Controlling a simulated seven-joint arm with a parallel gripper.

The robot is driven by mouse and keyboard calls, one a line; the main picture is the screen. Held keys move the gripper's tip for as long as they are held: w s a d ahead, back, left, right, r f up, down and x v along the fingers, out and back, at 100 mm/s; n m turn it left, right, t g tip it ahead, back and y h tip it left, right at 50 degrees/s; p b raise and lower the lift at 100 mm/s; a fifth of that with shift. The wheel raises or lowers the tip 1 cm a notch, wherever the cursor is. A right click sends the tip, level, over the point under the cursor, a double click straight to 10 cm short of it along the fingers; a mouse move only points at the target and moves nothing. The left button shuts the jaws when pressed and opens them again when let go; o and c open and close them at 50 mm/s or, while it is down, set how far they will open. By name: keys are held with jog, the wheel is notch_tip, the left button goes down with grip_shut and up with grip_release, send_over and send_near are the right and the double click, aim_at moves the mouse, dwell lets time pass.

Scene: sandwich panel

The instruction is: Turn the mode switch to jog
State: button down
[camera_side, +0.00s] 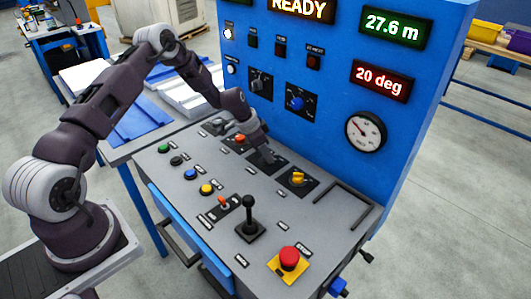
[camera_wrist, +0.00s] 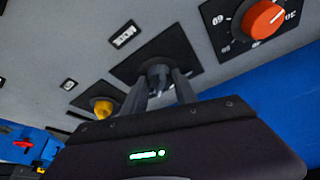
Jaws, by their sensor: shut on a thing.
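The sloping grey panel (camera_side: 160,160) carries a dark rotary switch (camera_wrist: 158,70) on a black square plate, between an orange knob and a yellow knob. My gripper (camera_side: 264,151) reaches down to this plate in the side view and hides most of the switch. In the wrist view the two fingers of my gripper (camera_wrist: 160,82) stand on either side of the switch and are shut on it. I take this for the mode switch, but its label (camera_wrist: 123,35) is too small to read. Its pointing direction and position marks are hidden or unclear.
The orange dial knob (camera_wrist: 262,20) and the yellow knob (camera_side: 298,178) flank the held switch. A black joystick (camera_side: 249,215), a red stop button (camera_side: 289,258) and several coloured buttons are nearer the front. The blue upright panel (camera_side: 330,60) rises close behind.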

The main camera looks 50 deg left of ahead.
jog(key=n, duration=0.2)
jog(key=n+y, duration=0.1)
jog(key=n, duration=0.1)
jog(key=shift+d+y, duration=0.15)
jog(key=shift+y, duration=0.15)
jog(key=n+y, duration=0.1)
jog(key=n, duration=0.3)
jog(key=shift+d+n+y, duration=0.1)
jog(key=shift+n+y, duration=0.2)
jog(key=shift+y, duration=0.1)
jog(key=n, duration=0.2)
jog(key=n+y, duration=0.1)
jog(key=n, duration=0.1)
jog(key=shift+w+d+g+y, duration=0.1)
jog(key=shift+g+y, duration=0.2)
jog(key=shift+g, duration=0.1)
jog(key=n, duration=0.2)
jog(key=n+g+y, duration=0.1)
jog(key=n, duration=0.2)
jog(key=shift+g, duration=0.3)
jog(key=c, duration=1)
grip_release()
jog(key=shift+w, duration=0.1)
